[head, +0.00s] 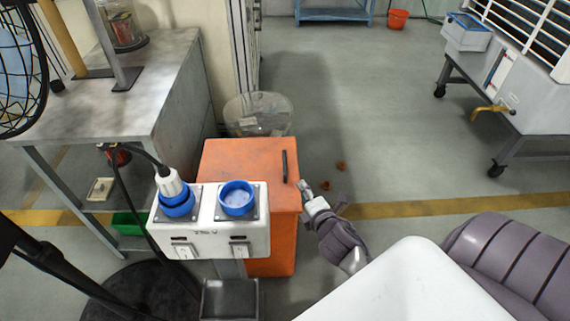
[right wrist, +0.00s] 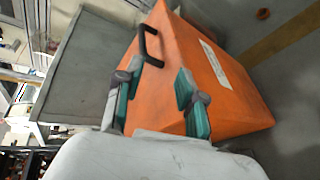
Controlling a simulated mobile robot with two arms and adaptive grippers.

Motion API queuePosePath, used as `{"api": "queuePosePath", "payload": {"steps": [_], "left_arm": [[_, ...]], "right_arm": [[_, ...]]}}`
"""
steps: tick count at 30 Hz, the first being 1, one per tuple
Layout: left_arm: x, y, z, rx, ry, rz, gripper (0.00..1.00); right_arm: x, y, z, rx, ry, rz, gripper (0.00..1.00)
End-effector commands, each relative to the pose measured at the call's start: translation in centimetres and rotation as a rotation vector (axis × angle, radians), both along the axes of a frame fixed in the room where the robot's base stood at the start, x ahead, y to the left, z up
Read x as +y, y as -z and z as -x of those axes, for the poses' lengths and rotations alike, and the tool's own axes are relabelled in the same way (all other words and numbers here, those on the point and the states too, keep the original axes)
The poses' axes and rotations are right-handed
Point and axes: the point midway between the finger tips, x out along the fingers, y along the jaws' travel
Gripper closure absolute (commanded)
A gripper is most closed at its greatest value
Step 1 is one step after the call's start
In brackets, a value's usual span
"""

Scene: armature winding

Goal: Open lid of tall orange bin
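The tall orange bin (head: 270,262) stands on the floor in the middle of the head view, partly hidden by a white socket box. Its flat orange lid (head: 240,158) is down, with a black bar handle (head: 285,166) near the right edge. My right gripper (head: 304,186) is just right of the handle, close to the lid's right edge. In the right wrist view, my right gripper (right wrist: 155,88) has its two fingers spread with nothing between them. The handle (right wrist: 149,46) is beyond the fingertips, apart from them. My left gripper is not in view.
The white socket box (head: 210,238) with blue sockets stands before the bin. A metal table (head: 130,85) is at left, and a clear waste bin (head: 258,114) stands behind. Small orange-brown pieces (head: 341,166) lie on the floor. Floor to the right is largely free.

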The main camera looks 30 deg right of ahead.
Motion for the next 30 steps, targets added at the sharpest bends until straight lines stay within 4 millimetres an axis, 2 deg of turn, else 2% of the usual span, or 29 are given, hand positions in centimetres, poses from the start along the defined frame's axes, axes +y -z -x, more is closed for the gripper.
{"api": "queuePosePath", "payload": {"steps": [3, 8, 14, 22, 26, 30], "left_arm": [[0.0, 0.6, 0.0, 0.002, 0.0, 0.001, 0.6], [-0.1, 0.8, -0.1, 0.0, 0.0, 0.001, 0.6], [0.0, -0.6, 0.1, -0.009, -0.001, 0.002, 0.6], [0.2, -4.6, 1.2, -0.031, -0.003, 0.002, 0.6], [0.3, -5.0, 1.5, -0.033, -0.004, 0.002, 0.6], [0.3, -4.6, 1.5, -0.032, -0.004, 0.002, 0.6]], "right_arm": [[-0.6, -0.5, -1.2, -0.034, -0.088, 0.169, 0.61], [-0.8, -0.9, -2.3, -0.057, -0.154, 0.299, 0.61], [-1.3, -0.4, -4.9, -0.062, -0.161, 0.311, 0.61], [-2.5, 0.9, -10.4, -0.061, -0.159, 0.308, 0.61], [-2.9, 1.5, -12.7, -0.06, -0.159, 0.307, 0.61], [-3.2, 1.9, -14.4, -0.059, -0.16, 0.305, 0.61]]}}
